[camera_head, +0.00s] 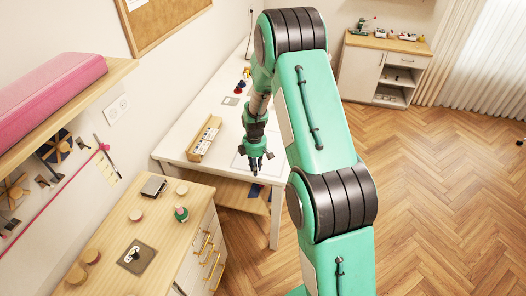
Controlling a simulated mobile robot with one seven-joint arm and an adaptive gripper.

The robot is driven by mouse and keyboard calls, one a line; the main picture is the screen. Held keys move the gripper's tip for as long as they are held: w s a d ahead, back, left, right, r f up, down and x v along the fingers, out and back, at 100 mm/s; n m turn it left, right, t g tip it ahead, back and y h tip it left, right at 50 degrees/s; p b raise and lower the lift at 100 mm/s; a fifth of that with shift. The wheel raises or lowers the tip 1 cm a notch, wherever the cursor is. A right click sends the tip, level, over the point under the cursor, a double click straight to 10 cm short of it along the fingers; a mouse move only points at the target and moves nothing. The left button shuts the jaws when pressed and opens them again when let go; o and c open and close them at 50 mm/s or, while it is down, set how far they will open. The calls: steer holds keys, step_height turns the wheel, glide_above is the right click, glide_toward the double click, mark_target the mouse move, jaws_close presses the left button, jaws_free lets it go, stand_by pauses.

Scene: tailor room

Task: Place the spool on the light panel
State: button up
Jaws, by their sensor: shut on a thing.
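My gripper (256,164) points down at the near right part of the white table (215,123). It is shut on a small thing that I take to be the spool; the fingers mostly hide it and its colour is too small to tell. A pale, thin-outlined flat panel (240,161), apparently the light panel, lies on the table just left of and under the gripper. I cannot tell whether the held thing touches the panel or the table.
A long wooden box (204,139) stands left of the gripper. Small coloured items (244,79) sit farther back. A wooden-topped drawer cabinet (115,226) in front holds round discs, a green item (181,213) and a dark square plate (137,257). The table's middle is mostly clear.

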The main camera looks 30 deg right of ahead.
steer(key=shift+w, duration=0.1)
steer(key=w+d, duration=0.1)
steer(key=w, duration=0.4)
steer(key=w+d+f, duration=0.1)
steer(key=w, duration=0.4)
steer(key=w+d+p, duration=0.1)
steer(key=w+d, duration=0.1)
steer(key=w, duration=0.3)
steer(key=shift+w+f, duration=0.2)
steer(key=shift+f, duration=0.05)
steer(key=shift+f, duration=0.1)
steer(key=shift+f+p, duration=0.35)
steer(key=shift+f, duration=1.35)
steer(key=shift+f, duration=0.15)
steer(key=o, duration=0.8)
steer(key=shift+r, duration=0.25)
steer(key=shift+r+b, duration=0.45)
steer(key=shift+r, duration=5.5)
